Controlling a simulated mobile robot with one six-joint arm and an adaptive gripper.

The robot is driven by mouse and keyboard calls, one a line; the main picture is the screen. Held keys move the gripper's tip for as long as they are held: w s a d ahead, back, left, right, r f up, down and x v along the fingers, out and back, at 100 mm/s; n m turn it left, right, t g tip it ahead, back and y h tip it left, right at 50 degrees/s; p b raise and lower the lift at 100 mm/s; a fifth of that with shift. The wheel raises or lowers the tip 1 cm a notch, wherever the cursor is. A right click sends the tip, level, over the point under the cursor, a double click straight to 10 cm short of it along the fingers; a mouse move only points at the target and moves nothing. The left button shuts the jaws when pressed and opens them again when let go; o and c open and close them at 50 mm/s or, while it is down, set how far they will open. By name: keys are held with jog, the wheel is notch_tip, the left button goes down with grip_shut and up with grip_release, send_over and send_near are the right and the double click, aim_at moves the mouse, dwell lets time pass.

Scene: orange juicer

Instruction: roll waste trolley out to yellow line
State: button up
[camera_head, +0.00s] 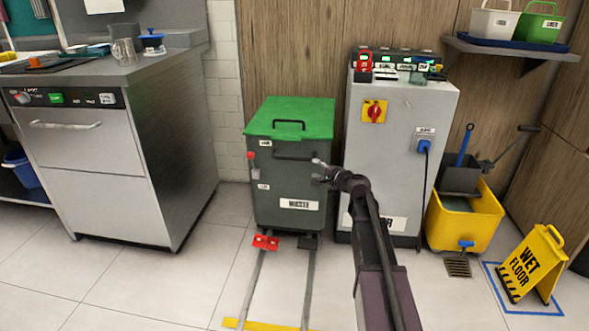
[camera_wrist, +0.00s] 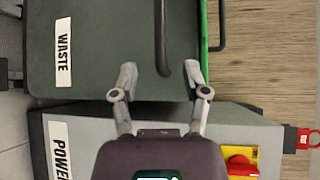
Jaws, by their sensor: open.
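The waste trolley (camera_head: 290,228) is a dark grey bin with a green lid (camera_head: 310,111) and a WASTE label. It stands against the wooden wall, at the far end of two floor rails. A dark front handle (camera_head: 290,156) runs below the lid. My gripper (camera_head: 318,173) is open near the handle's right end. In the wrist view, my gripper (camera_wrist: 160,76) has its fingers spread, and the handle (camera_wrist: 161,45) ends between them in the picture; I cannot tell the depth gap. The yellow line (camera_head: 262,325) crosses the rails at the bottom edge.
A red pedal (camera_head: 265,242) sits at the trolley's base. A grey power cabinet (camera_head: 400,150) stands close on the right, behind my arm. A steel dishwasher (camera_head: 110,150) is left. A mop bucket (camera_head: 465,218) and wet-floor sign (camera_head: 533,265) are right. The floor between the rails is clear.

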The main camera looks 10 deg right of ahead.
aim_at(296, 160)
jog(key=shift+w+d+f, duration=0.2)
jog(key=shift+d, duration=0.05)
dwell(0.3)
jog(key=b+x, duration=0.2)
jog(key=x, duration=1.1)
jog(key=shift+w+a, duration=0.2)
jog(key=shift+w, duration=0.15)
grip_shut()
